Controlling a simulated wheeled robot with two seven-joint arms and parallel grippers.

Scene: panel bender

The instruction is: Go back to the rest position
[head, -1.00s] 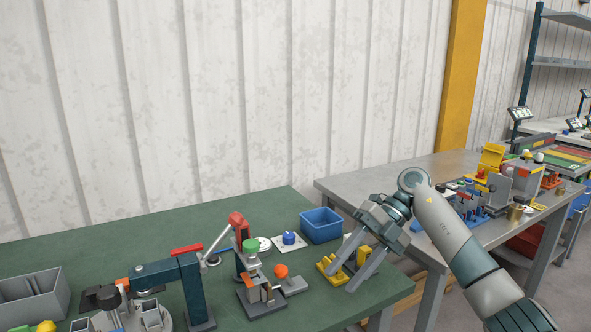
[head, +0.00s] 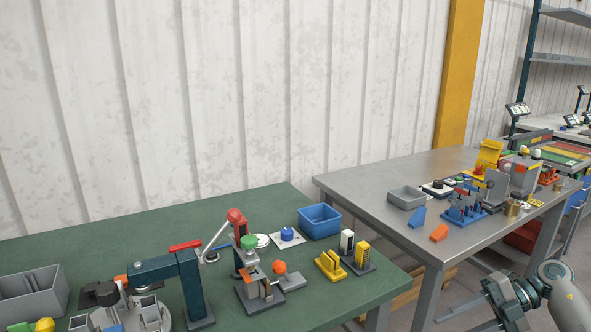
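My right gripper (head: 462,321) is at the bottom right of the head view, low in front of the grey table and clear of both tables. Its two fingers point left and stand apart, with nothing seen between them; the lower finger is partly cut off by the frame edge. My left gripper is not in view. On the green table (head: 110,236) stand a panel bender with a red-topped lever (head: 235,217), a yellow block (head: 330,265) and a dark stand with white and yellow pieces (head: 357,254).
A blue bin (head: 319,221) stands at the green table's back right. A grey bin (head: 32,297) is at its left. The grey metal table (head: 350,188) holds a small grey tray (head: 407,197), an orange piece (head: 439,233) and a blue rack (head: 462,214). Floor shows between table and arm.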

